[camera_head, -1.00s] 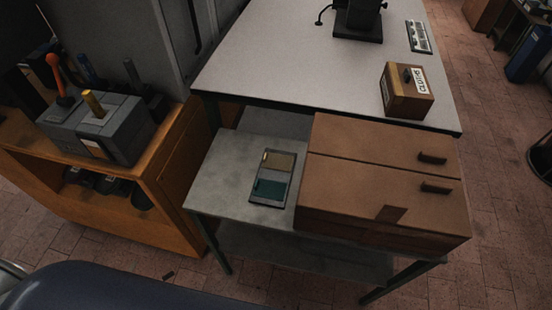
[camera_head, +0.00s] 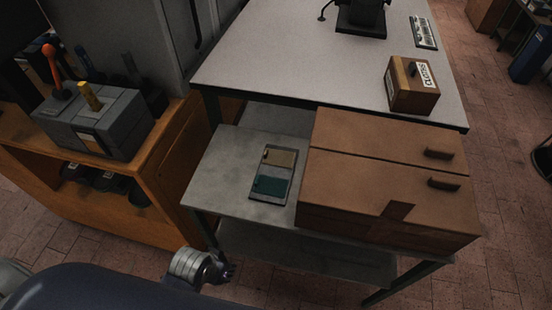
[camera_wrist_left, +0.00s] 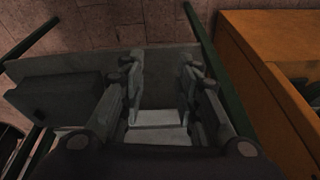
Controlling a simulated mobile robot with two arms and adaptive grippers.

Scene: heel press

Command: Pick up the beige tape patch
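The beige tape patch (camera_head: 281,158) lies in the upper part of a dark flat holder (camera_head: 270,200) on the grey side table, in the head view. A teal patch (camera_head: 271,186) lies in the lower part. My left gripper (camera_head: 226,272) shows only partly at the bottom of the head view, in front of and below the table edge, well apart from the patch. In the left wrist view its two fingers (camera_wrist_left: 160,88) stand apart with nothing visibly held. I cannot make out the beige patch in that view. My right gripper is not in view.
The grey table (camera_head: 222,185) is bare left of the holder. A wooden cabinet (camera_head: 165,180) with a grey machine (camera_head: 95,125) is at left. A "CLOTHS" box (camera_head: 412,88) sits on the white bench (camera_head: 300,60).

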